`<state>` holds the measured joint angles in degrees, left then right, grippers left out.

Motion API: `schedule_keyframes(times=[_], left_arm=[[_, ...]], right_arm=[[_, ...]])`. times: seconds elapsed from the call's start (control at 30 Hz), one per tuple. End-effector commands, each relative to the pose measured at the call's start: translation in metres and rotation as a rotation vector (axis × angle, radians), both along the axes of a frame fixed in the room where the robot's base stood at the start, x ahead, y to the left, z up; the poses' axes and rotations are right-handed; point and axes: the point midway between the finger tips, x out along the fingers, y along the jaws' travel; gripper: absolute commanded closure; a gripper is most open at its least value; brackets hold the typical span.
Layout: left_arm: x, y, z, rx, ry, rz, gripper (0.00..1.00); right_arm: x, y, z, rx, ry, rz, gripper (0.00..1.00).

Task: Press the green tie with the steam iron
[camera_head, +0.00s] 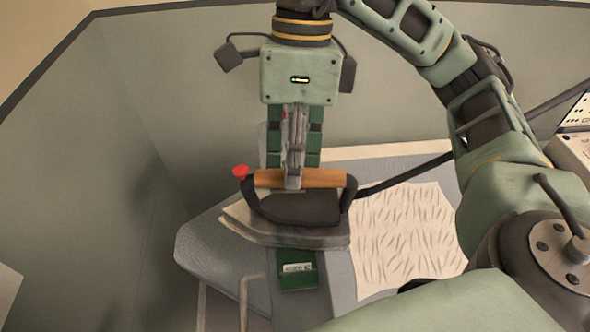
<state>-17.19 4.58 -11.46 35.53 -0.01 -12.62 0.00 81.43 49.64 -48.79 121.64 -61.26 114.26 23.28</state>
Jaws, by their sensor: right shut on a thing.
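The steam iron (286,234) has a dark body, a pale metal soleplate, a wooden handle and a red knob. It is over the grey ironing board (205,250), above the green tie. My right gripper (294,184) is shut on the iron's wooden handle from above. The green tie (297,273) shows below the iron as a dark green end with a pale label, near the board's front edge. The iron hides the tie's middle part; whether the soleplate touches it I cannot tell. My left gripper is not in view.
A wrinkled cream cloth (408,232) lies on the board to the right of the iron. A dark cord (400,178) runs from the iron to the right. A pale device (575,150) stands at the right edge. The board's left end is bare.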

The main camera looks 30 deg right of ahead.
Motion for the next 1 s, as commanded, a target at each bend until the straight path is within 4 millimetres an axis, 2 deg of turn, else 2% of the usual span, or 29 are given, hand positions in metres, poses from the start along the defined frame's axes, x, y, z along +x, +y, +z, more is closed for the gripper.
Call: schedule_keyframes(times=[0.27,0.7,1.0], left_arm=[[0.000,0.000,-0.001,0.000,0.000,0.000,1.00],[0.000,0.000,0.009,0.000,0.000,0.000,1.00],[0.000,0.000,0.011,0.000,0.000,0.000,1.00]], right_arm=[[0.008,-0.004,0.000,-0.002,-0.001,-0.003,1.00],[0.035,-0.018,0.002,-0.003,0.001,-0.003,1.00],[0.044,-0.022,0.002,-0.002,-0.001,-0.004,1.00]])
